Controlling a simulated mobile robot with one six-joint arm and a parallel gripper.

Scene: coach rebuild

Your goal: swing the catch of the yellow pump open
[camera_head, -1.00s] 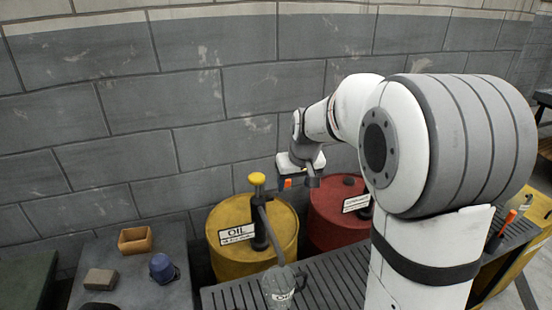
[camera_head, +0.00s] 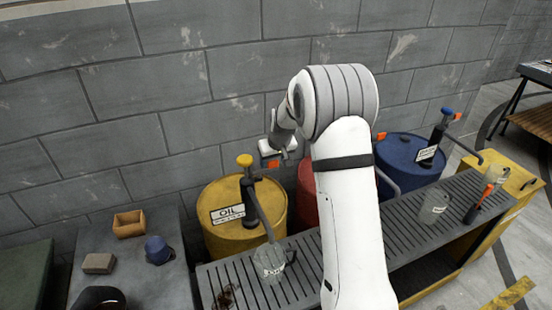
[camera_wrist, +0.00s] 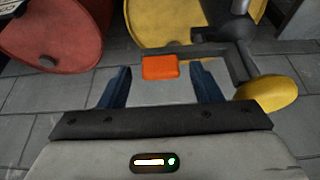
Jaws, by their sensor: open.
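The yellow pump (camera_head: 250,190) stands on the yellow drum, with a dark body and a round yellow knob (camera_head: 244,160). The knob shows at the right in the wrist view (camera_wrist: 267,93). An orange catch (camera_head: 274,164) sits on a dark bar beside the pump's top. In the wrist view the catch (camera_wrist: 160,67) lies between the tips of my two blue fingers, with a gap on each side. My gripper (camera_wrist: 160,78) is open and apart from the catch sideways; I cannot tell its depth. In the head view my gripper (camera_head: 280,151) is just behind the catch.
The yellow drum (camera_head: 222,240) stands against a grey block wall. A red drum (camera_head: 306,185), partly behind my arm, and a blue drum (camera_head: 402,150) stand to the right. A slatted bench (camera_head: 300,262) with a glass jug (camera_head: 268,264) is in front. A grey table (camera_head: 130,262) holds small items.

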